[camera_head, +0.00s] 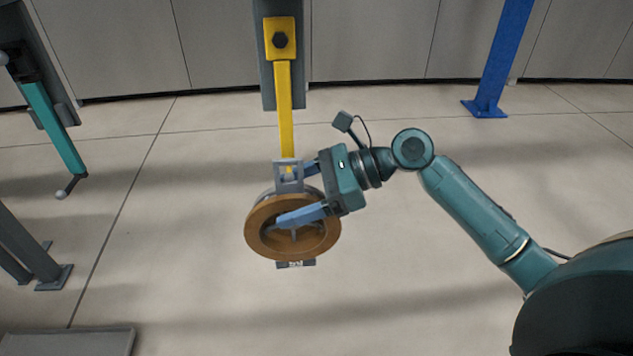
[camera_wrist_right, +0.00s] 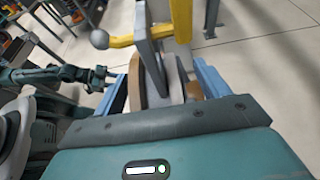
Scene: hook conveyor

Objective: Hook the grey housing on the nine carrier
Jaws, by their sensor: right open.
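A round housing (camera_head: 256,238) with a brown-orange rim and a grey bracket (camera_head: 289,165) on top is at the lower end of a yellow carrier (camera_head: 284,110). The yellow hook end shows in the bracket's opening; in the right wrist view its ball tip (camera_wrist_right: 98,40) sticks out beyond the grey bracket plate (camera_wrist_right: 150,48). I cannot read a nine on the carrier. My right gripper (camera_head: 306,192) is open, its blue fingers either side of the housing; whether they touch it is unclear. My left gripper (camera_wrist_right: 103,76) seems to show small in the right wrist view.
A teal carrier (camera_head: 55,130) with a ball-tipped hook hangs at the left. A blue post (camera_head: 502,55) stands at the back right. Grey legs (camera_head: 28,245) and a grey flat surface (camera_head: 70,342) are at the lower left. The floor around the housing is clear.

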